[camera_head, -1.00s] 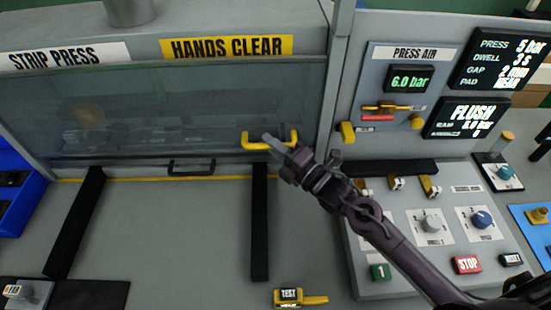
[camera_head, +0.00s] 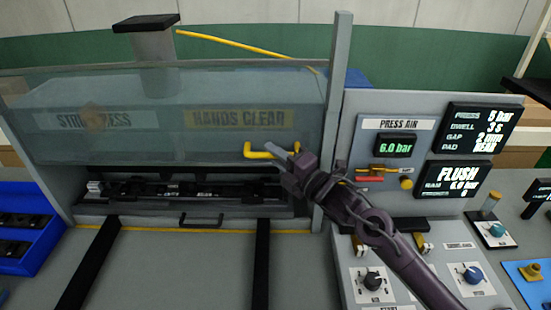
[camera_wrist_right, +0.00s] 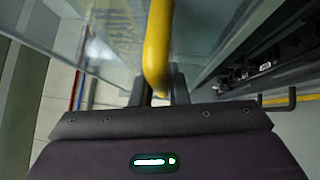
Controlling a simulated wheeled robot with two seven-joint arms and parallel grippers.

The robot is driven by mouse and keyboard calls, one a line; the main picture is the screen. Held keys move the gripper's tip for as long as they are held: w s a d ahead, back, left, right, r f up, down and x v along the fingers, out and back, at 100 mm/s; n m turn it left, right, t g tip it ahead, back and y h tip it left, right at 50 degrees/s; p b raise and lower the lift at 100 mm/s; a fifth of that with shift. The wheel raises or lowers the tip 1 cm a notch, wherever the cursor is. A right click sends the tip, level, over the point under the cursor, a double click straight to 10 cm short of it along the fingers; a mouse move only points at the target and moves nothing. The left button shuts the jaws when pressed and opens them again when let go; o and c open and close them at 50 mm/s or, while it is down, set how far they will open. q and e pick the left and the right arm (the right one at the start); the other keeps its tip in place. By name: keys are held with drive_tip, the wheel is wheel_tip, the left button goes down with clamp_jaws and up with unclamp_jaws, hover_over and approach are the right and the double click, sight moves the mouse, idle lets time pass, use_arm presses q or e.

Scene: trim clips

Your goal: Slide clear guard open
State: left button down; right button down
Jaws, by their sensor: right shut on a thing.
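The clear guard (camera_head: 120,140) is a see-through panel across the front of the strip press, raised so that its lower edge stands above the press opening. Its yellow handle (camera_head: 258,152) is at its lower right. My right gripper (camera_head: 287,157) is shut on this handle; in the right wrist view the yellow bar (camera_wrist_right: 157,50) runs between the fingers. Below the guard the dark press bed (camera_head: 170,190) shows uncovered, with several small parts along it. My left gripper is not in view.
A black drawer-like handle (camera_head: 201,220) and two black rails (camera_head: 88,262) lie in front of the press. The control panel with the PRESS AIR display (camera_head: 395,146) stands to the right. A blue bin (camera_head: 40,235) stands at the left.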

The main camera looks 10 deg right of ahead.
drive_tip(key=c, duration=1.6)
unclamp_jaws()
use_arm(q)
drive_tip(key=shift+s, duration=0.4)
use_arm(e)
drive_tip(key=shift+o, duration=1)
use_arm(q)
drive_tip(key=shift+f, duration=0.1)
use_arm(e)
drive_tip(key=shift+f, duration=0.1)
